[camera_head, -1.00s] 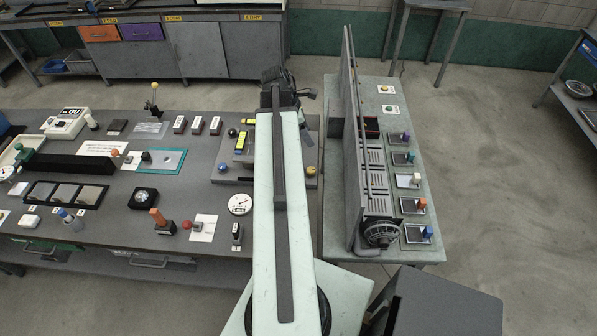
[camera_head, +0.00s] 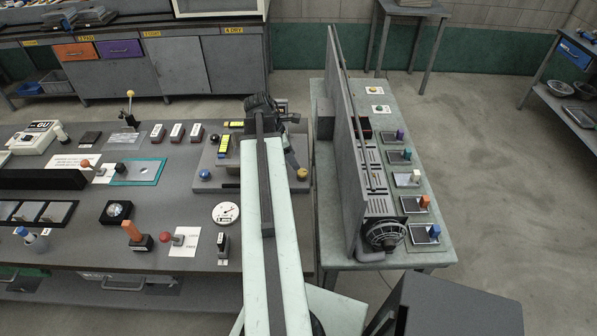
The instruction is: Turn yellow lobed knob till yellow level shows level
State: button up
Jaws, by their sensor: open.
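The yellow lobed knob (camera_head: 303,174) sits at the right front of a raised grey plate (camera_head: 232,178) on the bench. Two yellow level vials stand on the same plate, one lying crosswise (camera_head: 234,125) and one lengthwise (camera_head: 223,146). Their bubbles are too small to read. A blue knob (camera_head: 204,174) is at the plate's left front. My arm hides the middle of the plate. I cannot tell whether the jaws touch the knob.
A tall grey panel (camera_head: 346,150) stands close on the right, on a side table with several coloured switches. A white dial (camera_head: 226,213) lies in front of the plate. A black ball knob (camera_head: 213,138) is at the plate's back left.

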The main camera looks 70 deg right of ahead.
aim_at(302, 171)
jog(key=b+x, duration=0.6)
jog(key=x, duration=0.1)
jog(key=shift+f, duration=0.25)
jog(key=shift+r, duration=0.15)
grip_shut()
jog(key=m, duration=0.1)
jog(key=m+y, duration=0.1)
jog(key=shift+d+m+g, duration=0.3)
jog(key=shift+d+m, duration=0.05)
jog(key=shift+m, duration=0.05)
jog(key=shift+a+m+y, duration=0.1)
jog(key=shift+m+y, duration=0.3)
jog(key=shift+m, duration=0.6)
grip_release()
